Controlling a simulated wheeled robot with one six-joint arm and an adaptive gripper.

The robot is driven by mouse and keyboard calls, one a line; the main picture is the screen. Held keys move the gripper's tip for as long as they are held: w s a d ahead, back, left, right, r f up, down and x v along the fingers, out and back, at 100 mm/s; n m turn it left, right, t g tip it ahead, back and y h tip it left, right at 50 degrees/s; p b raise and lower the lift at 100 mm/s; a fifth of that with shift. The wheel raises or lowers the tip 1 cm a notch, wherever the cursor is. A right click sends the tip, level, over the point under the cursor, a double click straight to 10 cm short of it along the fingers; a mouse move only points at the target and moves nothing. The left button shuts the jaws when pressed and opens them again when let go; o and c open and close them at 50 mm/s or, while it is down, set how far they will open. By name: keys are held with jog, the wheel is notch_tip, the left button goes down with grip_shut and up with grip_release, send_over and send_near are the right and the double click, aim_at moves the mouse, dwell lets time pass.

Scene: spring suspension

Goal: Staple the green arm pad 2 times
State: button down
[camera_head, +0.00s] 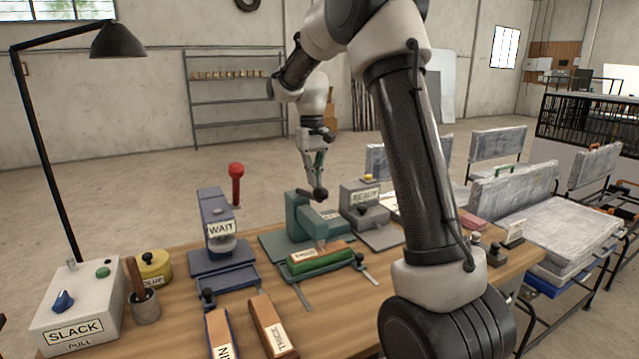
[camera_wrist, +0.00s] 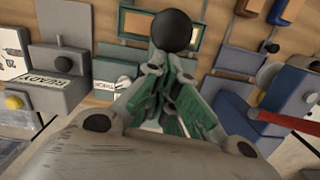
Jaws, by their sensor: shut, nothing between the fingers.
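The green arm pad (camera_head: 320,263), wood-coloured on top with a white label, lies in front of the green stapling press (camera_head: 300,218), between metal rails. In the wrist view a green-edged wooden piece (camera_wrist: 138,24) shows at the top, partly behind a black ball knob (camera_wrist: 172,30). The press's dark lever end (camera_head: 316,194) sticks out above the pad. My gripper (camera_head: 318,175) is directly above the press, pointing down, shut and empty. In the wrist view its fingertips (camera_wrist: 170,82) are close to the knob; I cannot tell whether they touch it.
A blue press (camera_head: 222,240) labelled WAIT stands left, with a red-knobbed lever (camera_head: 236,172). A grey unit (camera_head: 364,205) labelled READY stands right. A SLACK box (camera_head: 78,312), yellow pot (camera_head: 153,267) and two pads (camera_head: 272,325) occupy the front left. Upholstered seats (camera_head: 560,220) stand right.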

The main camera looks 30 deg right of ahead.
notch_tip(320, 180, up, 12)
jog(key=w, duration=0.1)
dwell(0.4)
jog(key=shift+w+d+f, duration=0.1)
jog(key=shift+w, duration=0.05)
dwell(0.6)
notch_tip(320, 180, down, 5)
jog(key=s, duration=0.1)
jog(key=s+f+n+t, duration=0.1)
jog(key=s+t, duration=0.4)
jog(key=s, duration=2.7)
jog(key=shift+a+f+t, duration=0.25)
jog(key=shift+a+t, duration=0.05)
jog(key=shift+a, duration=0.1)
jog(key=shift+s, duration=0.1)
